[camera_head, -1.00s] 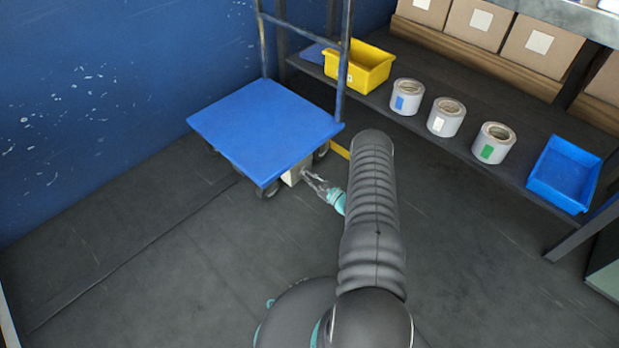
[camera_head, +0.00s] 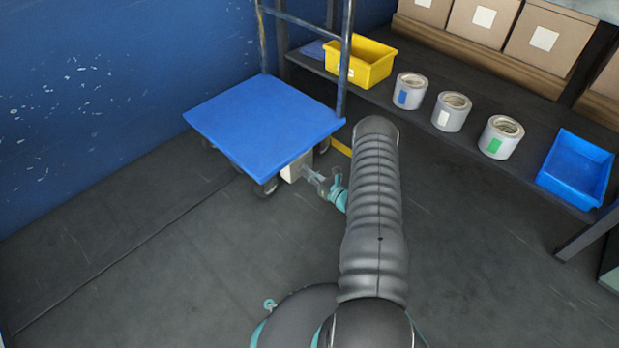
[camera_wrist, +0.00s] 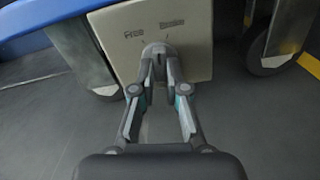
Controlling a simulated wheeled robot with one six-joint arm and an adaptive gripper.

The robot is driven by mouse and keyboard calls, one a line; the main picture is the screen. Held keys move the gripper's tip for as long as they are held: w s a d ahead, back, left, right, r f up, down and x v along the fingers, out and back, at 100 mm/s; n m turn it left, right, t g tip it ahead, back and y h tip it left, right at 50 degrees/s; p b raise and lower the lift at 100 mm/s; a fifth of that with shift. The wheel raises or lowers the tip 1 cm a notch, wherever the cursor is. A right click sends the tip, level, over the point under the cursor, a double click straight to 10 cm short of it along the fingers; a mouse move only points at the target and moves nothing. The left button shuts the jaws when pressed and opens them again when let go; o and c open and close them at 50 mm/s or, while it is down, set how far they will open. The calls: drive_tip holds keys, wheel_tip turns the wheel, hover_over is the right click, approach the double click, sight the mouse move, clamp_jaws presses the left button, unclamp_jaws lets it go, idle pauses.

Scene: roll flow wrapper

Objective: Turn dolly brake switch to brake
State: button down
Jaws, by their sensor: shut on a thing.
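The dolly (camera_head: 262,122) has a blue deck and stands by the blue wall. A pale brake box (camera_head: 294,170) hangs under its near edge, and it also shows in the wrist view (camera_wrist: 192,30) with the printed words "Free" on the left and "Brake" on the right. The grey brake switch (camera_wrist: 158,50) sits on the box below and between the two words. My gripper (camera_wrist: 158,66) is shut on the switch, its fingertips on either side of it. In the head view my gripper (camera_head: 313,178) reaches the box from the right. The switch's exact angle is hard to tell.
Dolly wheels (camera_wrist: 270,48) stand beside the box. A low shelf to the right holds a yellow bin (camera_head: 360,64), several grey cans and a blue tray (camera_head: 575,168). The floor left of my arm is clear.

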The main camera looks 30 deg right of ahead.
drive_tip(key=shift+a+m+b, duration=0.1)
drive_tip(key=shift+m+b, duration=0.25)
drive_tip(key=shift+m, duration=1.55)
drive_tip(key=c, duration=1.2)
unclamp_jaws()
drive_tip(key=shift+s, duration=0.1)
drive_tip(key=v, duration=1.2)
